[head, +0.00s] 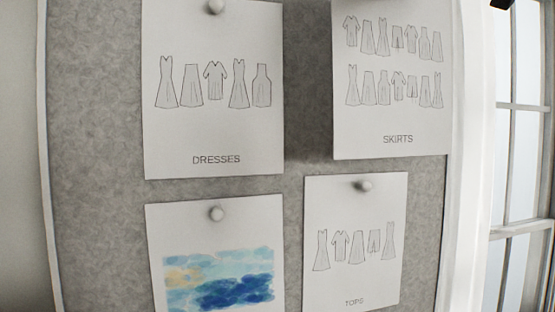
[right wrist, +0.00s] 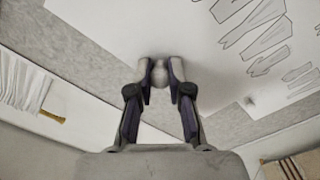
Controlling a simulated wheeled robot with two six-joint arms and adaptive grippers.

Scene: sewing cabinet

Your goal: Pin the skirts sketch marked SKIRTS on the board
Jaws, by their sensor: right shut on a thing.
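The sketch marked SKIRTS (head: 390,117) lies against the grey board (head: 305,100) at the upper right of the head view, with two rows of garment drawings. Its top edge is out of the picture. In the right wrist view my right gripper (right wrist: 161,66) is shut on a pale round-headed pin (right wrist: 160,73). The pin is in front of a white sheet (right wrist: 120,25) with garment drawings; I cannot tell whether it is pressed in. My left gripper is in neither view.
The DRESSES sheet (head: 213,130) hangs at upper left, a blue watercolour sheet (head: 215,240) below it and the TOPS sheet (head: 355,215) at lower right. Each has a round pin at its top. A window (head: 520,150) stands at the right.

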